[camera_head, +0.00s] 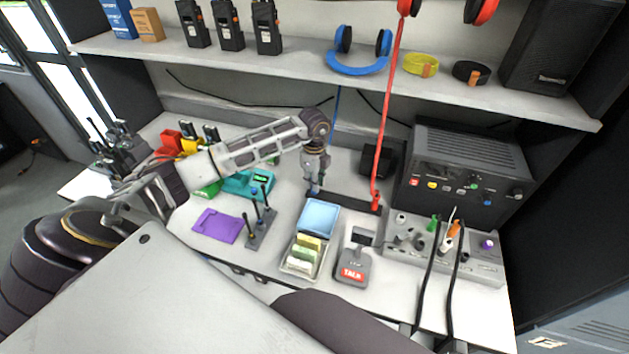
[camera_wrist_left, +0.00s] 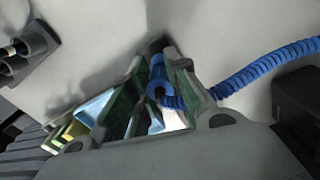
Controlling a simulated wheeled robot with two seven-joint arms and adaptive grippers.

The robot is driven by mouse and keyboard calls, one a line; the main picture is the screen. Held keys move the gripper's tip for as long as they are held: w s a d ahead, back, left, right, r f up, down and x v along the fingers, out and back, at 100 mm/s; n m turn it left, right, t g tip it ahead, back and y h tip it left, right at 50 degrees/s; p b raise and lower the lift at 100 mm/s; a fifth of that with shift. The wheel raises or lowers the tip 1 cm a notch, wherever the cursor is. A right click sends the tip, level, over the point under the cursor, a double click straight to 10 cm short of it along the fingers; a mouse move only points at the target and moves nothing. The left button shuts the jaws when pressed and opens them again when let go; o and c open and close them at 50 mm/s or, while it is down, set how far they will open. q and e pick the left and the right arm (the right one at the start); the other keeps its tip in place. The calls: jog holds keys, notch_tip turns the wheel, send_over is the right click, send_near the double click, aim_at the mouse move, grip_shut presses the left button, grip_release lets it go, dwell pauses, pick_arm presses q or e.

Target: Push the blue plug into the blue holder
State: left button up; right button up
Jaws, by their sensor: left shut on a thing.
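My left gripper (camera_head: 314,188) reaches down over the table, behind the light blue paper stack. Its fingers (camera_wrist_left: 165,95) are shut on the blue plug (camera_wrist_left: 157,78), which has a coiled blue cable (camera_wrist_left: 265,65) running off to the right in the left wrist view. In the head view only a small bit of blue shows at the fingertips. A low black bar (camera_head: 345,201) lies just right of the gripper, with the red cable's lower end at its right end. I cannot make out a separate blue holder. My right gripper is not in view.
A grey panel (camera_head: 400,237) with knobs and cables is to the right.

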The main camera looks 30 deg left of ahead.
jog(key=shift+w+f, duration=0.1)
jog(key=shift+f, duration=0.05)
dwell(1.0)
